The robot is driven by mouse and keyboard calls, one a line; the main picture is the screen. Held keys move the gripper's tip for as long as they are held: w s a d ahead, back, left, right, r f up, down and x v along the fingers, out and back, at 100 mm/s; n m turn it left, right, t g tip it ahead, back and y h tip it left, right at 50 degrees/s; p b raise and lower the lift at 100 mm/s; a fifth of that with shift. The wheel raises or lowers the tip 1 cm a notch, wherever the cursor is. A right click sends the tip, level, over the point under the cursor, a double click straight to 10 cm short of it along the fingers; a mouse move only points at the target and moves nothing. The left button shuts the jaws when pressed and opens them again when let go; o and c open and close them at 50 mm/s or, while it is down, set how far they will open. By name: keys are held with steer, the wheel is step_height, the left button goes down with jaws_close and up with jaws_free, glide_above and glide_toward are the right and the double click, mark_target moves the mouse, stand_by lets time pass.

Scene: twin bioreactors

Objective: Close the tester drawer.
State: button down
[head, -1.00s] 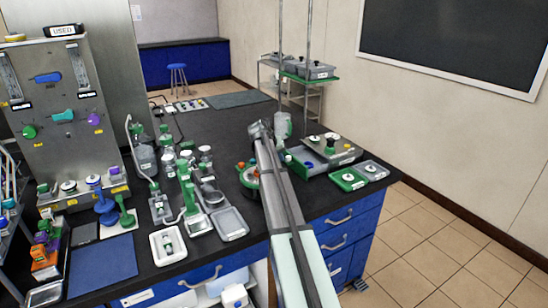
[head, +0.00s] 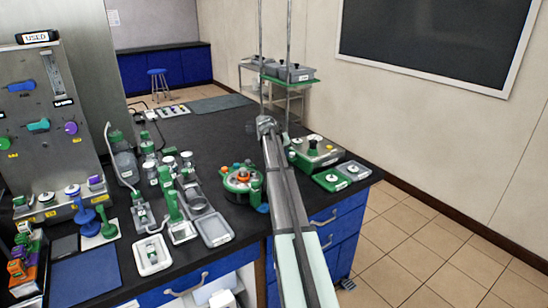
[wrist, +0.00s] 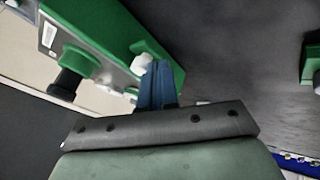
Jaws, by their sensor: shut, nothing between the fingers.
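The tester (head: 318,152), a green and silver box with knobs on top, stands near the right edge of the black bench. Its green side and silver top also show in the wrist view (wrist: 128,32). My gripper (wrist: 157,84) has its blue fingers together and empty, close against the tester's green edge beside a small white knob (wrist: 142,62). I cannot tell whether they touch. In the head view my arm hides the gripper and the tester's left end. No pulled-out drawer shows there, but how far it is in cannot be told.
Two small green and grey trays (head: 331,180) sit right in front of the tester. A round green rack (head: 240,179) stands left of my arm. Glassware and stands crowd the bench's left. The bench behind my arm is mostly clear.

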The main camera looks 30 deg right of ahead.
steer(key=shift+d, duration=0.4)
steer(key=shift+d, duration=0.1)
steer(key=a, duration=0.2)
steer(key=w+a, duration=0.1)
steer(key=a, duration=0.1)
steer(key=shift+w+a, duration=0.15)
steer(key=shift+a, duration=0.05)
steer(key=v, duration=1)
steer(key=shift+d, duration=0.1)
